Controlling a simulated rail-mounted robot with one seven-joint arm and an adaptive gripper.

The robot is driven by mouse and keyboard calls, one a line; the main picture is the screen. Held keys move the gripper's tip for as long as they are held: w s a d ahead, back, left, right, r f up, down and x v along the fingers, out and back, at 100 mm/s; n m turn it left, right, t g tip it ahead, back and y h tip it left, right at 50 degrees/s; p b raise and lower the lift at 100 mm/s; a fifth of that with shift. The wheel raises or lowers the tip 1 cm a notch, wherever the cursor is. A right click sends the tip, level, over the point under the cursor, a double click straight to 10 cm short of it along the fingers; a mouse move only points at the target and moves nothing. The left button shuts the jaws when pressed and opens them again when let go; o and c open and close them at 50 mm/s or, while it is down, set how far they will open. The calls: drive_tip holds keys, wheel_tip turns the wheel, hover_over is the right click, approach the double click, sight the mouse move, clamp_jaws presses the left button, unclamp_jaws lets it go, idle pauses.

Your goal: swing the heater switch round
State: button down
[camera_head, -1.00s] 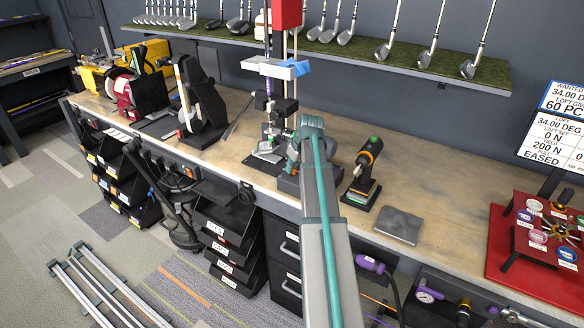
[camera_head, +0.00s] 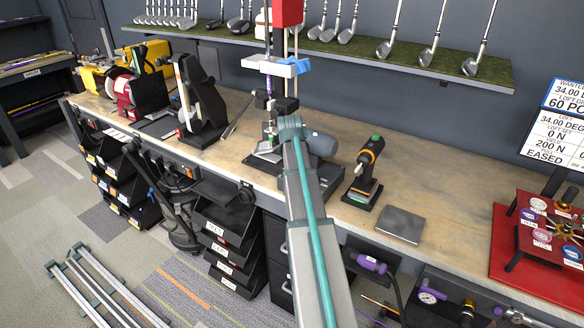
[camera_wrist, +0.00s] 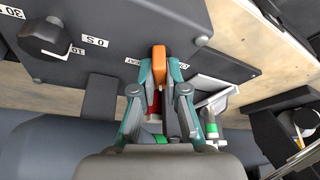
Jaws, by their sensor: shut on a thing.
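The heater switch is an orange lever (camera_wrist: 160,60) on a dark grey box (camera_wrist: 110,45) in the wrist view. My gripper (camera_wrist: 159,74) is shut on this lever, with one teal finger on each side of it. A small red part (camera_wrist: 153,101) shows between the fingers, below the lever. A white label beside the lever is partly covered by the fingers, so I cannot read it in full. In the head view my arm hides the gripper and the switch.
A black knob (camera_wrist: 42,35) with white number labels sits on the same box. In the head view a black and orange tool (camera_head: 366,170) stands on the bench right of my arm, near a flat grey plate (camera_head: 401,224). A clamp stand (camera_head: 272,125) rises behind my arm.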

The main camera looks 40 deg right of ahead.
drive_tip(key=shift+m+g, duration=0.3)
drive_tip(key=shift+m, duration=0.4)
drive_tip(key=c, duration=1.2)
unclamp_jaws()
drive_tip(key=v, duration=1.2)
drive_tip(key=shift+a, duration=0.2)
